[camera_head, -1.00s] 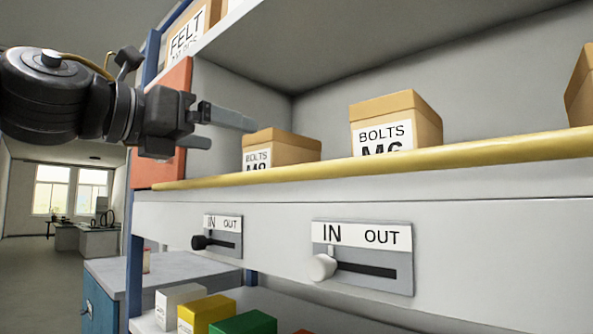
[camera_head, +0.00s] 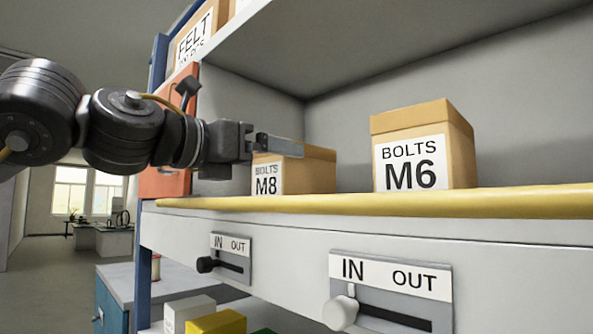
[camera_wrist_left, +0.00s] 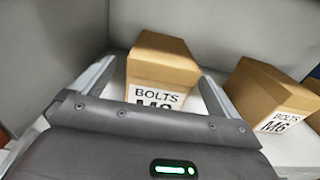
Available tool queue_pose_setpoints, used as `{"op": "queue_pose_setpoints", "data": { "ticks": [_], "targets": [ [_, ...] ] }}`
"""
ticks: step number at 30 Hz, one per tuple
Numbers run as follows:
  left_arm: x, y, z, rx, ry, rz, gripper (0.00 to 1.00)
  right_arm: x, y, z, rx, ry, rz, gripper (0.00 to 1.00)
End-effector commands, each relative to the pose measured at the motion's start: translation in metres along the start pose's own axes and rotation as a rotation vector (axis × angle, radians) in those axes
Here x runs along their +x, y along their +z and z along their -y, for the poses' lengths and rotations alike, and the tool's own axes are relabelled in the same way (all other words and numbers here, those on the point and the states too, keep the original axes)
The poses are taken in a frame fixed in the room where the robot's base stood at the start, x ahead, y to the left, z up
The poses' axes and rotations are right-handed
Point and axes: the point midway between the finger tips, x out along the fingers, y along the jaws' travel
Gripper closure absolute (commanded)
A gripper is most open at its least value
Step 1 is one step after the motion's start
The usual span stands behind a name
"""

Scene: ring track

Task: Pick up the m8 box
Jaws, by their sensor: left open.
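The m8 box (camera_head: 312,172) is a brown cardboard box labelled BOLTS M8, standing on the shelf behind the yellow front rail. My left gripper (camera_head: 280,146) reaches in from the left, its finger overlapping the box's upper part in the head view. In the left wrist view the m8 box (camera_wrist_left: 163,70) shows between the two spread fingers of the left gripper (camera_wrist_left: 158,78), its label partly hidden by the gripper body. The gripper is open and holds nothing; I cannot tell whether a finger touches the box. My right gripper is out of view.
A BOLTS M6 box (camera_head: 450,145) stands to the right on the same shelf. The yellow rail (camera_head: 400,205) runs along the shelf edge. An orange panel (camera_head: 165,183) is at the shelf's left end, with a FELT box (camera_head: 195,42) above. IN/OUT sliders are below.

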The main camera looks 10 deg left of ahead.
Motion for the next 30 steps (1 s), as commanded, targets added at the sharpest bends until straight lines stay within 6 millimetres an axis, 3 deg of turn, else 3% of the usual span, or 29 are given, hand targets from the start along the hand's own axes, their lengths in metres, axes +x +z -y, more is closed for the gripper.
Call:
{"op": "queue_pose_setpoints", "data": {
  "ticks": [6, 11, 18, 30],
  "targets": [
    [0.032, 0.001, 0.002, 0.001, 0.000, -0.006, 0.02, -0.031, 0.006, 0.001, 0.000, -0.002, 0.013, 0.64],
    [0.047, -0.002, 0.002, 0.000, -0.001, -0.003, 0.02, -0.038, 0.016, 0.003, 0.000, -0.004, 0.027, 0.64],
    [0.048, -0.004, 0.002, 0.000, 0.000, -0.001, 0.02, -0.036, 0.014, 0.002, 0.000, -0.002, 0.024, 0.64],
    [0.048, -0.004, 0.002, 0.000, 0.000, -0.002, 0.53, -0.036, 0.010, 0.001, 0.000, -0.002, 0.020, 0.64]
  ]
}}
